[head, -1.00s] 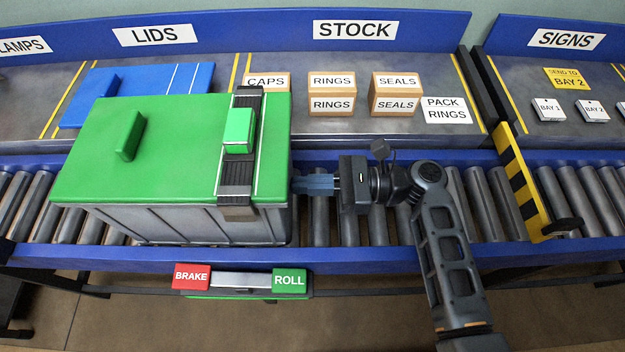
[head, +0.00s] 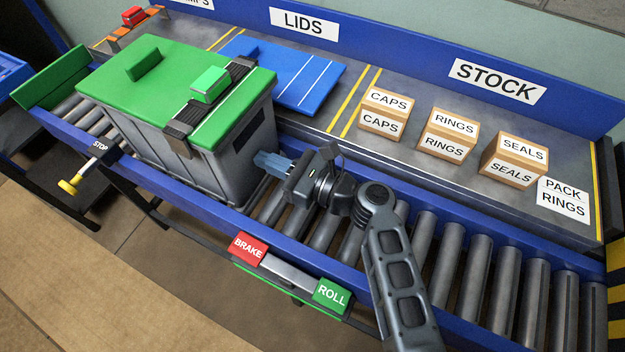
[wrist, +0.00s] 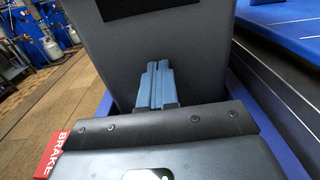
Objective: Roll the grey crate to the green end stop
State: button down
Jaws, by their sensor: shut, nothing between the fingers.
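The grey crate (head: 240,160) stands upright on the roller conveyor, with a green lid (head: 165,80) held by a black strap with a green buckle (head: 209,84). The green end stop (head: 50,78) is an upright plate across the conveyor's far left end. A short stretch of bare rollers shows between it and the crate. My gripper (head: 262,160) is shut and empty, its blue fingertips at the crate's right end face. In the wrist view the fingers (wrist: 156,85) point straight at the grey face (wrist: 190,55); whether they touch it I cannot tell.
A red BRAKE (head: 248,248) and green ROLL (head: 331,295) panel is on the front rail. A STOP tab with a yellow knob (head: 70,186) sits farther left. A blue lid (head: 290,75) and labelled boxes (head: 447,135) lie on the shelf behind. Rollers right of my gripper are bare.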

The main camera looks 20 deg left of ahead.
jog(key=a+b, duration=0.2)
jog(key=a, duration=0.4)
jog(key=a+b, duration=0.3)
jog(key=a, duration=0.3)
jog(key=a+b, duration=0.3)
jog(key=a, duration=0.3)
jog(key=shift+w+a+f, duration=0.1)
jog(key=shift+w+f, duration=0.05)
jog(key=shift+w, duration=0.15)
jog(key=shift+a, duration=0.25)
